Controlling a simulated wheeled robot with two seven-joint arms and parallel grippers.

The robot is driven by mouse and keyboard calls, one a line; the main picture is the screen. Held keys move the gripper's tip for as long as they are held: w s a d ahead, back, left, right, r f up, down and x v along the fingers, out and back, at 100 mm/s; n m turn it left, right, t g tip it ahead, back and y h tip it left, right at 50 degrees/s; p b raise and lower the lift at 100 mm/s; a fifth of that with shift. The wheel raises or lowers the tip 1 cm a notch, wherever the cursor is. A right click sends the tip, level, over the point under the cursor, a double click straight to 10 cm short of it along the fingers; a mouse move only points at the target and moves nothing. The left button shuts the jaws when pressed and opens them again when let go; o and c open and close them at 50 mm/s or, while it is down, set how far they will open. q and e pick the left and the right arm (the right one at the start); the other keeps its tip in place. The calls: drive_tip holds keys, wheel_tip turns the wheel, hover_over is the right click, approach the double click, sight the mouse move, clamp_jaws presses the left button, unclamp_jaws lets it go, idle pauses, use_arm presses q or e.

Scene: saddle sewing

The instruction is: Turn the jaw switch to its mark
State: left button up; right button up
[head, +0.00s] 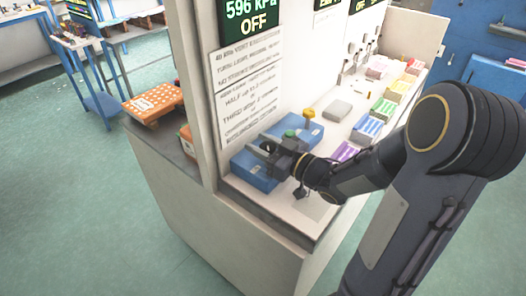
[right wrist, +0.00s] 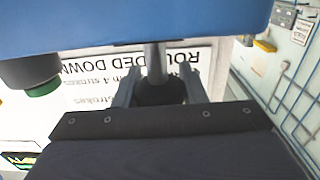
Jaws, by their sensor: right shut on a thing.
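My right gripper (head: 268,148) reaches in from the right to a blue box (head: 252,172) on the white bench. In the right wrist view its two grey fingers (right wrist: 158,88) are on either side of a dark knob (right wrist: 160,92) on a grey shaft (right wrist: 155,62), and they are shut on it. The shaft comes out of the blue body (right wrist: 130,22). I cannot read any mark, and the gripper hides most of the knob in the head view. My left gripper is not in view.
A second blue box (head: 302,128) with a yellow knob (head: 309,113) stands just behind. A panel with printed text (head: 250,90) and a display (head: 252,22) reading 596 kPa OFF rises beside it. Colored blocks (head: 382,108) line the bench to the right.

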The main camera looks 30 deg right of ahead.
drive_tip(key=n+g+y, duration=0.1)
drive_tip(key=y, duration=0.1)
drive_tip(key=n+g+y, duration=0.1)
drive_tip(key=n+y, duration=0.1)
drive_tip(key=shift+s+a+n+g+y+b, duration=0.1)
drive_tip(key=shift+a+n+g+y+b, duration=0.05)
drive_tip(key=shift+n+g+y+b, duration=0.2)
drive_tip(key=shift+s+a+r+n+g+y, duration=0.1)
drive_tip(key=shift+a+n+g+y, duration=0.05)
drive_tip(key=shift+n+g+y, duration=0.8)
drive_tip(key=shift+s+a+n+g+y, duration=0.1)
drive_tip(key=shift+n+g+y, duration=0.55)
drive_tip(key=shift+g, duration=0.45)
drive_tip(key=o, duration=1)
drive_tip(key=v, duration=0.8)
drive_tip(key=shift+b, duration=0.35)
drive_tip(key=shift+w+a, duration=0.1)
